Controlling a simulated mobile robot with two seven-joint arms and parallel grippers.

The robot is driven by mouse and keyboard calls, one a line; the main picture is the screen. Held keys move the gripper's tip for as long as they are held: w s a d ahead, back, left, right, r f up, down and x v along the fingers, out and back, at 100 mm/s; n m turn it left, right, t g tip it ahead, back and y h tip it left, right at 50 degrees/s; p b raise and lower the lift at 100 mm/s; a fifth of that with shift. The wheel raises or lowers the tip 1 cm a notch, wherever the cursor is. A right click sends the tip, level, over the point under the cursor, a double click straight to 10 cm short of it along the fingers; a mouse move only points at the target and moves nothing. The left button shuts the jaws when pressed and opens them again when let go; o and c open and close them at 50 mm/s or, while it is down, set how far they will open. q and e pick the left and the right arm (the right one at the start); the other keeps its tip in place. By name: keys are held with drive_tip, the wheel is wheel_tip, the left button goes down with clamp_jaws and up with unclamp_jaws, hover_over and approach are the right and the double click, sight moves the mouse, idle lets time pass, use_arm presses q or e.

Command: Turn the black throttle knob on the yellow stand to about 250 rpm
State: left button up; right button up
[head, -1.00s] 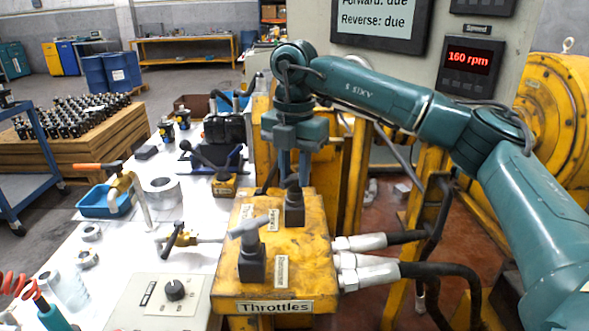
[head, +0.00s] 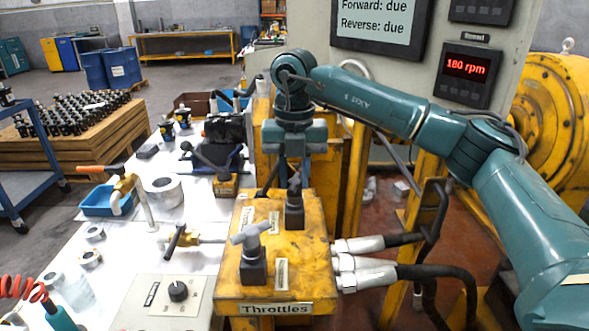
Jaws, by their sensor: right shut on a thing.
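The yellow throttle stand (head: 309,262), labelled "Throttles", stands in the middle foreground. The black throttle knob (head: 294,206) is at its back, on a dark block. A grey T-handled throttle (head: 252,255) stands nearer the front and is untouched. My right gripper (head: 295,176) points down from above and is shut on the top of the black knob; its fingers partly hide that top. The speed display (head: 467,67) at upper right reads 180 rpm. My left gripper is not in view.
A screen (head: 380,20) above reads "Forward: due, Reverse: due". Hoses (head: 400,240) leave the stand's right side. A white bench (head: 120,255) to the left holds a grey box with a black dial (head: 178,290), a blue tray (head: 106,201) and metal parts.

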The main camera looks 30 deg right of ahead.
drive_tip(key=n, duration=0.2)
drive_tip(key=shift+r+n+p, duration=0.1)
drive_tip(key=shift+n+p, duration=0.3)
drive_tip(key=n+p, duration=0.1)
drive_tip(key=n, duration=0.2)
drive_tip(key=shift+n, duration=1.3)
drive_tip(key=o, duration=1)
